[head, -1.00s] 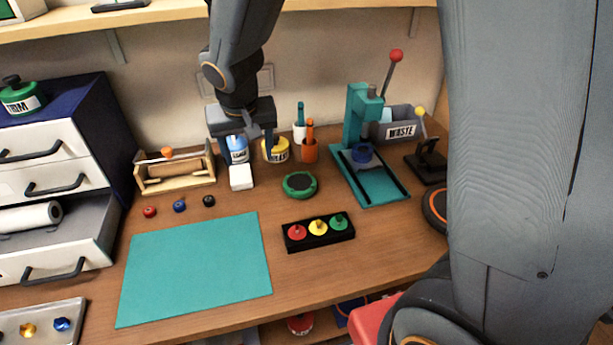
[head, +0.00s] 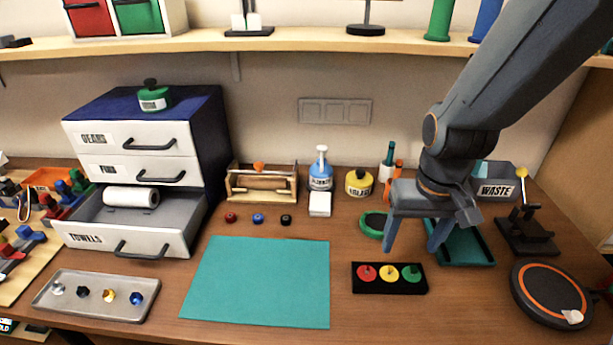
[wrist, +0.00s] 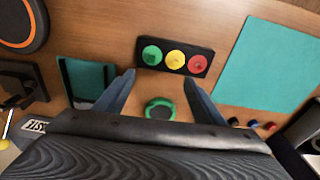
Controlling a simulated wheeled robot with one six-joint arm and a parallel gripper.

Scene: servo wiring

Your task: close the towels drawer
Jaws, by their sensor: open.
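The towels drawer (head: 84,238) is the bottom drawer of a blue-and-white cabinet (head: 212,130) at the left in the head view. It is pulled out, and a white towel roll (head: 131,196) lies inside it. Its dark handle (head: 141,250) is on the front face. The two drawers above it look shut. My gripper (head: 411,250) is open and empty over the right part of the table, far from the drawer. In the wrist view my gripper's fingers (wrist: 158,92) are spread, pointing toward the button box and green round pad.
A metal tray (head: 60,309) stands in front of the drawer. A teal mat (head: 262,283) lies in the middle, with a button box (head: 390,291) to its right.

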